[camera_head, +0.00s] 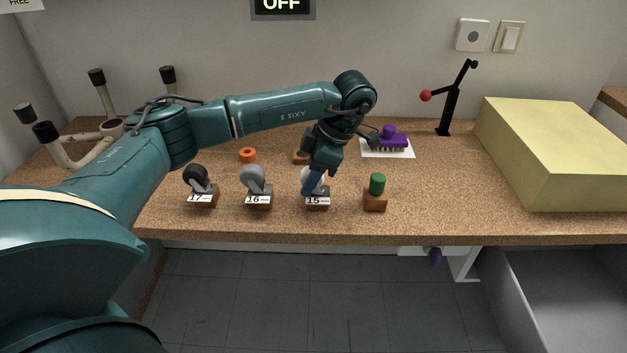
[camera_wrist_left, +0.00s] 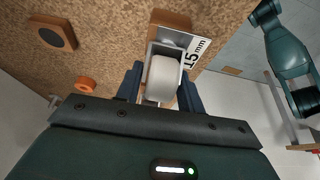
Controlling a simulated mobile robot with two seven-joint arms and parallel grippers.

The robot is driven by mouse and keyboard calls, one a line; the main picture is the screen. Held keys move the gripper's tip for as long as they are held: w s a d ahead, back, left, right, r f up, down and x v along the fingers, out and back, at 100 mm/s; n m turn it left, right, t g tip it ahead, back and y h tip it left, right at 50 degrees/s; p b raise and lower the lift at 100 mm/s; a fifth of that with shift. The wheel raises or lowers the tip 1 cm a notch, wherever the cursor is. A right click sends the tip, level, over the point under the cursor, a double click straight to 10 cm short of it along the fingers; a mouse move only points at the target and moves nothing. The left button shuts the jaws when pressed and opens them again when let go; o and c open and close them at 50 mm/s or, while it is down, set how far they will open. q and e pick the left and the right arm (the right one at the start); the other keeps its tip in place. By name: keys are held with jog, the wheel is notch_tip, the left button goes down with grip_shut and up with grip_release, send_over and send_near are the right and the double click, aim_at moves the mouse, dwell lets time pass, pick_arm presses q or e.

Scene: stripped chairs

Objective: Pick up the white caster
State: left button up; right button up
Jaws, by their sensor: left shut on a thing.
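The white caster (camera_wrist_left: 162,78) sits between the two dark fingers of my left gripper (camera_wrist_left: 160,92) in the left wrist view, with a finger against each side of its wheel. In the head view the left gripper (camera_head: 314,184) reaches down over the caster at the block labelled 15 (camera_head: 317,205), and hides most of it; a pale bit of the white caster (camera_head: 305,174) shows beside the finger. The gripper is shut on the caster. The caster's grey metal bracket is at the small wooden block with the 15 mm label in the wrist view. My right gripper is not seen.
To the left stand a grey caster (camera_head: 254,180) on block 16 and a black caster (camera_head: 197,178) on block 17. A green cylinder (camera_head: 377,184) on a block stands close on the right. An orange ring (camera_head: 248,155) lies behind. A yellow box (camera_head: 550,150) fills the right.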

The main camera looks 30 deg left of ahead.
pick_arm(q)
jog(key=shift+r, duration=0.15)
